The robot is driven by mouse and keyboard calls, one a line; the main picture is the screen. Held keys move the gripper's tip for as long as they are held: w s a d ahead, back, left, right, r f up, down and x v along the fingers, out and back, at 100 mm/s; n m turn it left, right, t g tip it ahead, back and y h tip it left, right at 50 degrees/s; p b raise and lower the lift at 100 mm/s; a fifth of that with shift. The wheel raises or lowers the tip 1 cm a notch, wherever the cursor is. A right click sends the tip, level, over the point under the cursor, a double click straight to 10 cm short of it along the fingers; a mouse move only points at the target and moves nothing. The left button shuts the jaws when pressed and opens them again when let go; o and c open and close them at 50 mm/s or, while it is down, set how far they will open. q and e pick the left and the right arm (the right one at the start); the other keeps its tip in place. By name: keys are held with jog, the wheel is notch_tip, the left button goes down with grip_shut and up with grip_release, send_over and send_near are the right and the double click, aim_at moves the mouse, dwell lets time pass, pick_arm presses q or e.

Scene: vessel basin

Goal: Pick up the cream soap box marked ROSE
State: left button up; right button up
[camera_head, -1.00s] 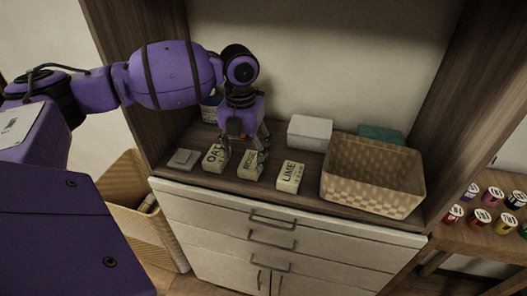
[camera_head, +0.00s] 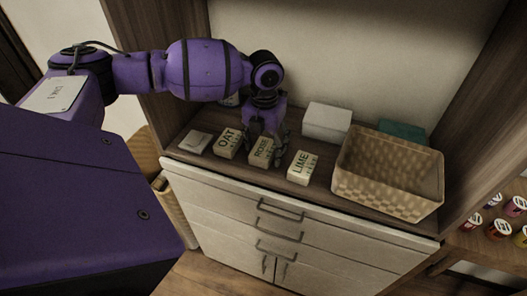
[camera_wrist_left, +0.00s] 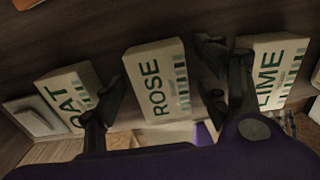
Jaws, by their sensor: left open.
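The cream soap box marked ROSE (camera_head: 261,152) lies on the shelf board between the OAT box (camera_head: 227,143) and the LIME box (camera_head: 302,167). My left gripper (camera_head: 267,138) is open just at the ROSE box and points down. In the left wrist view the ROSE box (camera_wrist_left: 158,82) lies between the two spread dark fingers (camera_wrist_left: 165,90), one toward OAT (camera_wrist_left: 72,98) and one toward LIME (camera_wrist_left: 270,72). I cannot tell whether a finger touches a box. My right gripper is not in view.
A wicker basket (camera_head: 388,190) stands right of LIME, with a white box (camera_head: 327,121) and a green box (camera_head: 402,131) behind. A pale flat dish (camera_head: 195,142) lies left of OAT. The cabinet's side walls bound the shelf. Several small jars (camera_head: 497,229) stand at far right.

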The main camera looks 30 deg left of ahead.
pick_arm(q)
jog(key=c, duration=1.3)
jog(key=shift+r, duration=0.15)
